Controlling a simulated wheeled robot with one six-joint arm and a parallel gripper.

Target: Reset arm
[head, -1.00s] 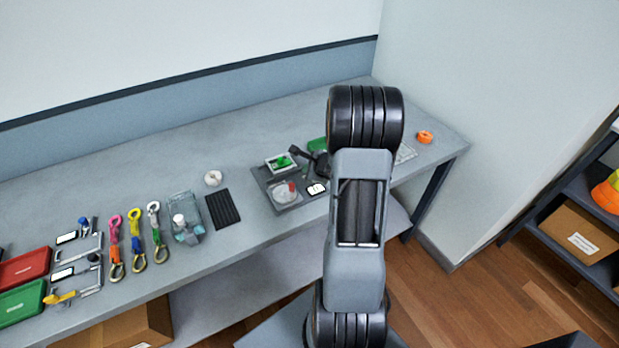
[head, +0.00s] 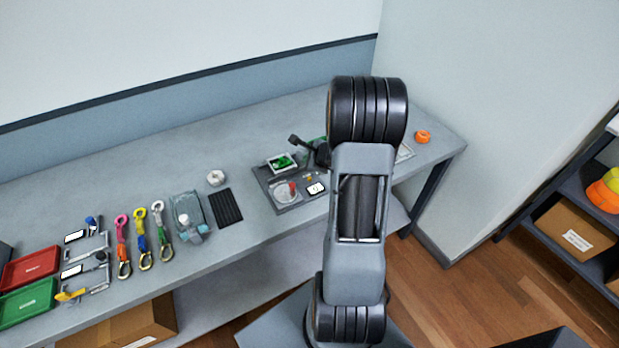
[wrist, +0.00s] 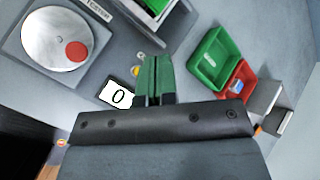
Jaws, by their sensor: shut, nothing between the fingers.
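My gripper (wrist: 155,80) shows in the wrist view with its two green fingers together and nothing between them. It is above the grey bench, beside a scale with a round pale pan (wrist: 57,38) and a white card reading 0 (wrist: 118,95). In the head view my arm stands upright in the middle, and its bulk hides part of the bench. A dark part beside the arm, near the scale (head: 286,192), seems to belong to my wrist; the fingers cannot be made out there.
A red disc (wrist: 76,51) lies on the pan. Open green (wrist: 212,56) and red (wrist: 239,84) boxes lie right of my fingers. A shelf with cartons (head: 575,238) stands right.

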